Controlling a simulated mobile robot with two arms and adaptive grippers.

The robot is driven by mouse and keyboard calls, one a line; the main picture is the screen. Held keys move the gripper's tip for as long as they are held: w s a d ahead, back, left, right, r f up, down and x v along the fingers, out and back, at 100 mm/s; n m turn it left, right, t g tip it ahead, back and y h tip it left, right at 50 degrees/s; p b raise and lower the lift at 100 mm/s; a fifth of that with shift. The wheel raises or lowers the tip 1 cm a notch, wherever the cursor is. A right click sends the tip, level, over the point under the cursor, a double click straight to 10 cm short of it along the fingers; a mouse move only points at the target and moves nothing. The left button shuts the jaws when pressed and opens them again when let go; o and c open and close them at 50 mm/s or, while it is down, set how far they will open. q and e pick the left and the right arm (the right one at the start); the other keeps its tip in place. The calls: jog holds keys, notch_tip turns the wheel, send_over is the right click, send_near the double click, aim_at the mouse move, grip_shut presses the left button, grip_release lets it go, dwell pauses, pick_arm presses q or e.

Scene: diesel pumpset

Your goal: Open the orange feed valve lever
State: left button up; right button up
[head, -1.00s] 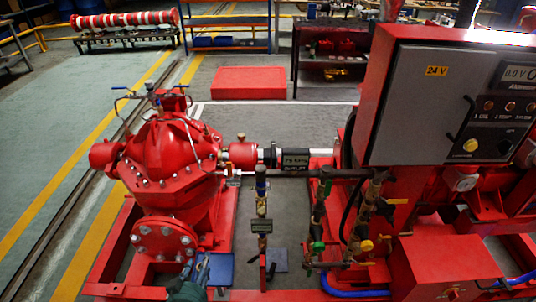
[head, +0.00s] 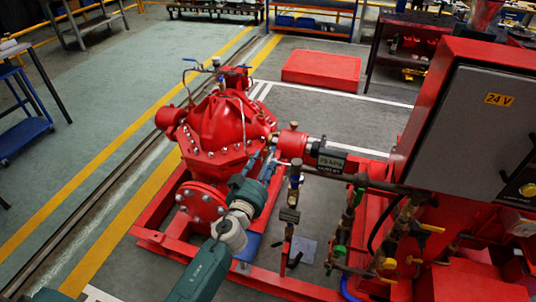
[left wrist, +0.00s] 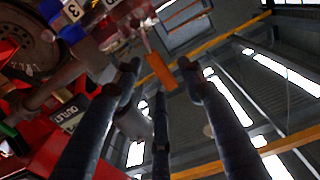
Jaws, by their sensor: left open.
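My left gripper (head: 268,168) reaches in from the bottom of the head view, beside the red pump (head: 215,135) and just short of the pipe to its right. In the left wrist view its fingers (left wrist: 158,78) are spread apart with nothing held. The orange lever (left wrist: 162,72) shows there as a flat strip hanging from a metal fitting, in line with the gap between the fingertips. I cannot tell how far beyond the tips it is. In the head view I cannot make out the lever clearly. My right gripper is not in view.
A grey control cabinet (head: 480,130) marked 24 V stands on the right. Upright pipes with valves (head: 345,225) rise between pump and cabinet. The floor left of the pump is open.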

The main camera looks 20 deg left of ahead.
pick_arm(q)
jog(key=shift+w, duration=0.95)
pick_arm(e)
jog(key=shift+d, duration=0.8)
pick_arm(q)
jog(key=shift+c, duration=0.2)
